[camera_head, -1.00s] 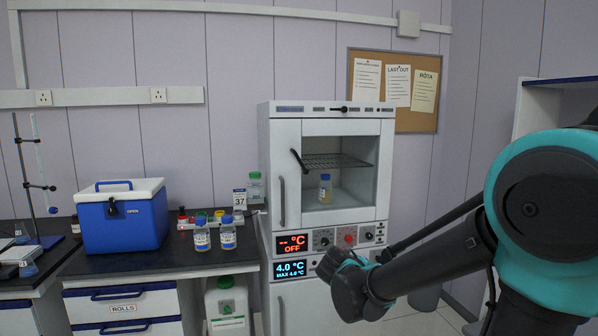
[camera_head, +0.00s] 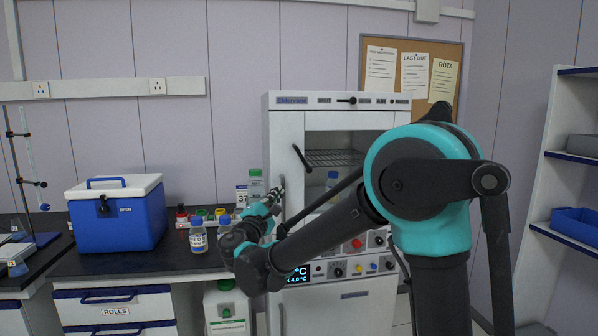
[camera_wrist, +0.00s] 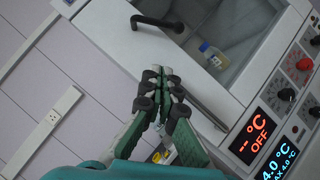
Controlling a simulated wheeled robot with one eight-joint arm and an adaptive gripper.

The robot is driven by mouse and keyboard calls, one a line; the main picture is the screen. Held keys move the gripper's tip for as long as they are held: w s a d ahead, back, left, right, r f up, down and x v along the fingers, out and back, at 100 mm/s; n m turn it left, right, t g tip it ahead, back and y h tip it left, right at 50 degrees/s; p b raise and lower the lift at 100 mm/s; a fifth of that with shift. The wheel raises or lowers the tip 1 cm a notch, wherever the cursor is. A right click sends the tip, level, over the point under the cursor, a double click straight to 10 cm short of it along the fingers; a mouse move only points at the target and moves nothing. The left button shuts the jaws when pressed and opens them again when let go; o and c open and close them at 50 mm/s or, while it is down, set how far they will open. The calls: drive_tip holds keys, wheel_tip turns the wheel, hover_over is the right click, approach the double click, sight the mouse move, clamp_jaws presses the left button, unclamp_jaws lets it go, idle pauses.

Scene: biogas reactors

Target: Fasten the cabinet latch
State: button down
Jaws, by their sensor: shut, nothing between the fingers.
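The white cabinet (camera_head: 283,135) stands against the wall with its windowed upper door. A black latch lever (camera_head: 301,158) sits at the upper left of the window and slants in the head view. In the wrist view the black latch (camera_wrist: 156,22) lies at the top, above and apart from my fingertips. A grey bar handle (camera_wrist: 206,108) on the door shows to the right of the fingers. My gripper (camera_wrist: 164,72) is shut and empty, in front of the door's left side. In the head view, my gripper (camera_head: 277,190) partly covers the door handle.
A bottle (camera_wrist: 213,57) stands behind the window. A blue cooler box (camera_head: 118,215) and bottles (camera_head: 198,236) are on the bench at left. A shelf unit (camera_head: 570,150) stands at right.

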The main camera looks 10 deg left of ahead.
drive_tip(key=shift+w, duration=0.1)
drive_tip(key=shift+s+d+r+x, duration=0.2)
drive_tip(key=shift+d+x, duration=0.2)
drive_tip(key=shift+x, duration=1.75)
drive_tip(key=shift+s+d+r+x, duration=0.2)
drive_tip(key=shift+d+x, duration=0.25)
drive_tip(key=shift+x, duration=1.65)
drive_tip(key=shift+s+d+r+x, duration=0.15)
drive_tip(key=shift+d+x, duration=0.25)
drive_tip(key=shift+x, duration=1.75)
